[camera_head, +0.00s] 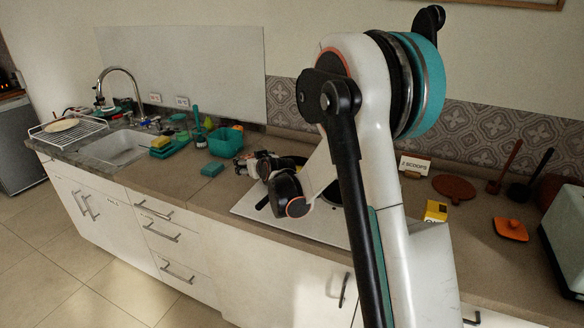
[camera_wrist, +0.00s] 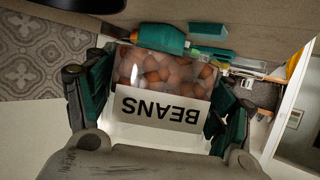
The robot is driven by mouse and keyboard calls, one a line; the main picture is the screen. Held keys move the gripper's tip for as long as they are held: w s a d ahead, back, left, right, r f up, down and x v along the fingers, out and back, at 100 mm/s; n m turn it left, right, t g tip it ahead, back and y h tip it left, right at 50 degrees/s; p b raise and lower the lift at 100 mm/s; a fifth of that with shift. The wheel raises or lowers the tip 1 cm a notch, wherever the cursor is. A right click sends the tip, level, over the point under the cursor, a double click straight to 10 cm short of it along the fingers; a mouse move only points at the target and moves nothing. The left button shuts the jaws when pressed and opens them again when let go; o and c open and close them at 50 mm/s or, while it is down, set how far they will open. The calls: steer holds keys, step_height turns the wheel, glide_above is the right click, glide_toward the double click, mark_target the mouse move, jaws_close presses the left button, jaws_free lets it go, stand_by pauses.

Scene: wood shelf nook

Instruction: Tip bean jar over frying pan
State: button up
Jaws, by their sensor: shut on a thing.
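My gripper (camera_wrist: 160,108) is shut on the bean jar (camera_wrist: 168,72), a clear jar of brown beans with a white label reading BEANS. The teal finger pads press on both sides of the jar. The label reads upside down in the wrist view, and the beans are still inside. In the head view my gripper (camera_head: 258,165) is over the counter beside the white hob, and the jar is hidden or too small to make out. A dark rounded edge (camera_wrist: 62,4) at the top left of the wrist view may be the frying pan; I cannot tell for sure.
A teal tub (camera_head: 226,141), a teal block (camera_head: 212,170) and a sink (camera_head: 118,147) are to the left. A "2 SCOOPS" card (camera_head: 413,165), a yellow box (camera_head: 436,211), an orange item (camera_head: 511,229) and a toaster-like appliance (camera_head: 566,232) are to the right.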

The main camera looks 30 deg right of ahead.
steer(key=shift+w+d, duration=0.1)
stand_by(0.3)
steer(key=shift+d+f+m+y, duration=0.3)
steer(key=shift+d+m+y, duration=0.2)
steer(key=shift+d+m, duration=0.2)
steer(key=shift+d+r+m+y+p, duration=0.45)
steer(key=shift+d+r+m+y, duration=0.05)
steer(key=shift+d+m, duration=0.1)
steer(key=shift+f, duration=0.15)
steer(key=shift+d+f+m+y, duration=0.25)
steer(key=shift+d+m+y, duration=0.15)
steer(key=shift+d+m, duration=0.15)
steer(key=shift+s+d+r+m+t+y, duration=0.2)
steer(key=shift+d+r+m+t+y, duration=0.25)
steer(key=shift+d+m, duration=0.2)
stand_by(1.0)
steer(key=shift+d+f+m+y, duration=0.25)
steer(key=shift+f+m+y, duration=0.1)
steer(key=shift+m, duration=0.25)
stand_by(0.9)
steer(key=shift+d+r+m+t+y, duration=0.15)
steer(key=shift+r+m+t+y, duration=0.45)
steer(key=shift+m, duration=0.5)
stand_by(1.3)
